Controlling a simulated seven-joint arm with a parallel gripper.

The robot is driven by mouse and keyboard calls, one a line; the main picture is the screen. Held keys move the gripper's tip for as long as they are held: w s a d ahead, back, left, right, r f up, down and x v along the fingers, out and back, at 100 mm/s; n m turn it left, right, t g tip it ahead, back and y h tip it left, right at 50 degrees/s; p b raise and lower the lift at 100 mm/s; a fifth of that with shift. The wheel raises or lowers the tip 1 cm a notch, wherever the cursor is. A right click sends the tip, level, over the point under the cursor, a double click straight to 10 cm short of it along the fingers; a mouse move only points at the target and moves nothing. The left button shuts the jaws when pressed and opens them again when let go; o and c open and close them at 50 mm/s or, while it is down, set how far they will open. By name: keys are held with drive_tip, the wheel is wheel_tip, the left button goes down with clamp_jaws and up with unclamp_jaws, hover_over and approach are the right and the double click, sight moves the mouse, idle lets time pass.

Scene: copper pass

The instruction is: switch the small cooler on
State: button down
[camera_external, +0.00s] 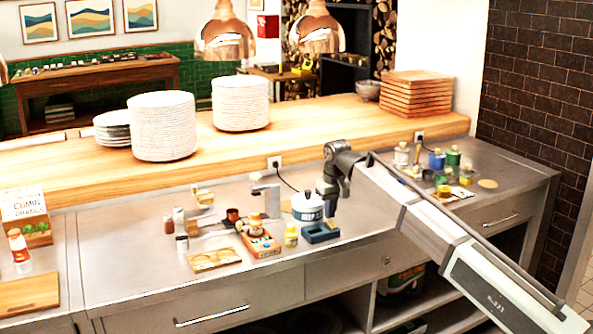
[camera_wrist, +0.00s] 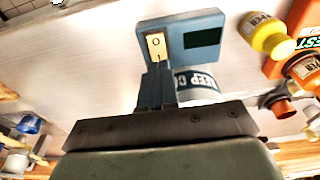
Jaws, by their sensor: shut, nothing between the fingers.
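The small cooler is a white drum (camera_external: 307,206) with a dark lettered band, beside a blue base (camera_external: 321,233) on the steel counter. In the wrist view the blue base (camera_wrist: 182,22) carries a cream rocker switch (camera_wrist: 156,44) marked "O" and a dark panel (camera_wrist: 202,38). The drum's band (camera_wrist: 196,84) reads "KEEP C…", the rest hidden behind my gripper. My gripper (camera_wrist: 157,68) is shut and empty, its fingertips just at the lower end of the switch; I cannot tell whether they touch it. In the external view my gripper (camera_external: 329,210) points down beside the drum, behind the base.
A yellow bottle (camera_external: 291,236) and an orange crate of jars (camera_external: 260,242) stand left of the cooler. A grey tap-like post (camera_external: 266,200) is behind. Several pots (camera_external: 437,160) stand at the right. The counter front is clear.

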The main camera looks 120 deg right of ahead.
sight(330, 222)
drive_tip(key=shift+r, duration=2.7)
